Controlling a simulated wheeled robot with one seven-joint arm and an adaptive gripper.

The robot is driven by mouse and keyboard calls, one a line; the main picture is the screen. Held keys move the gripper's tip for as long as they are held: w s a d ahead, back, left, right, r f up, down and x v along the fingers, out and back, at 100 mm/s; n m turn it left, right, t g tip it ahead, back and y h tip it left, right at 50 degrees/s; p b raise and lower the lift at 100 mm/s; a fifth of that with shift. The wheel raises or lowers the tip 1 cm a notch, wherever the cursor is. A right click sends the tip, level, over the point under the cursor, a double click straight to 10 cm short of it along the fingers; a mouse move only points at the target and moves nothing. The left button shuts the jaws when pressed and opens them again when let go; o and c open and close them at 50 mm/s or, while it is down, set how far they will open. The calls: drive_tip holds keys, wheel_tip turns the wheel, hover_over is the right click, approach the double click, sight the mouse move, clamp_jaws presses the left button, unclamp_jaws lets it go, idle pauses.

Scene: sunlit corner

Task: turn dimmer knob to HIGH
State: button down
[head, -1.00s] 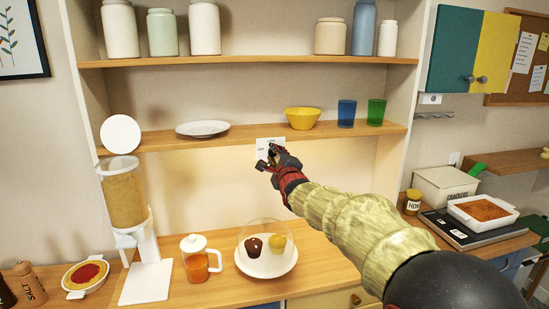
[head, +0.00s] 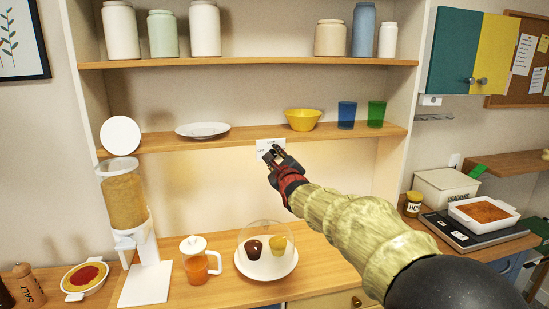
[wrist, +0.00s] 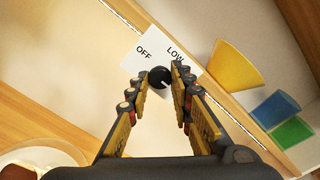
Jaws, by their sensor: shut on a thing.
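The dimmer knob (wrist: 159,76) is small, round and dark, with a short pale mark toward its lower right in the wrist view. It sits on a white plate (wrist: 150,48) lettered OFF and LOW; a HIGH label cannot be made out, and part of the plate is behind my right finger. In the head view the plate (head: 264,145) shows just below the middle shelf's edge, and my gripper hides the knob. My gripper (wrist: 160,82) has one finger on each side of the knob and is shut on it. It also shows in the head view (head: 271,156).
The middle shelf (head: 230,139) runs just above the plate, bearing a yellow bowl (head: 302,119), a blue cup (head: 346,114) and a green cup (head: 376,114). On the counter below stand a glass-domed cake plate (head: 266,270) and an orange-filled pitcher (head: 197,265).

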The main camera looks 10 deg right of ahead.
drive_tip(key=shift+f, duration=0.15)
drive_tip(key=c, duration=1.6)
unclamp_jaws()
drive_tip(key=shift+o, duration=0.2)
drive_tip(key=s, duration=1.2)
